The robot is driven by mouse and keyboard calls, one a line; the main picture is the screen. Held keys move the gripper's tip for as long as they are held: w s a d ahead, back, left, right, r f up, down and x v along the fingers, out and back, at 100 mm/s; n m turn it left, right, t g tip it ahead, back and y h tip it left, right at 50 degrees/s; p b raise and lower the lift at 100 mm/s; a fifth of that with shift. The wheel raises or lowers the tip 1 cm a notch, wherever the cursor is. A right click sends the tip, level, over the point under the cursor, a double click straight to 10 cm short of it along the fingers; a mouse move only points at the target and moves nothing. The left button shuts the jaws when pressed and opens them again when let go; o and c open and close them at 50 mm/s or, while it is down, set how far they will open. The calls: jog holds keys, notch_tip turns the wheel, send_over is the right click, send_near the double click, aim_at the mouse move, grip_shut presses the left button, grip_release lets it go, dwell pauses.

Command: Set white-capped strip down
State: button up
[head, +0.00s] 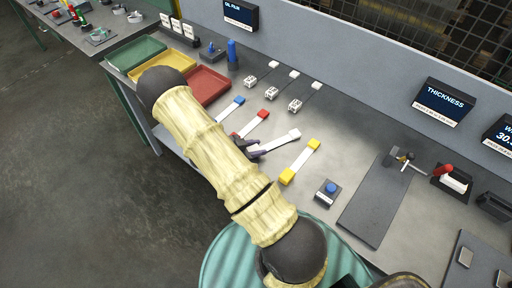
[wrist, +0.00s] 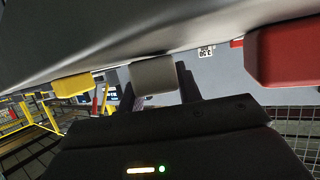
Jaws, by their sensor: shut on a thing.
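The white-capped strip (head: 276,142) lies at an angle at the middle of the grey bench in the head view, its white cap at the upper right. My gripper (head: 247,147) is shut on it near its lower-left end, partly hidden by my arm. In the wrist view a pale grey-white cap (wrist: 154,76) sits between the fingers of my gripper (wrist: 155,92), close to the bench surface. Whether the strip touches the bench I cannot tell.
A red-capped strip (head: 250,124) and a blue-capped strip (head: 226,109) lie to the left, a yellow-capped strip (head: 300,161) to the right. Green, yellow and red trays (head: 207,86) stand at the left. A blue-button box (head: 327,192) and a dark plate (head: 372,210) are further right.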

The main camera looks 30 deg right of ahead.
jog(key=shift+f, duration=0.2)
jog(key=o, duration=1.1)
jog(key=shift+o, duration=0.2)
jog(key=b+v, duration=0.3)
jog(key=v, duration=1.4)
jog(key=shift+a, duration=0.25)
jog(key=shift+w, duration=0.1)
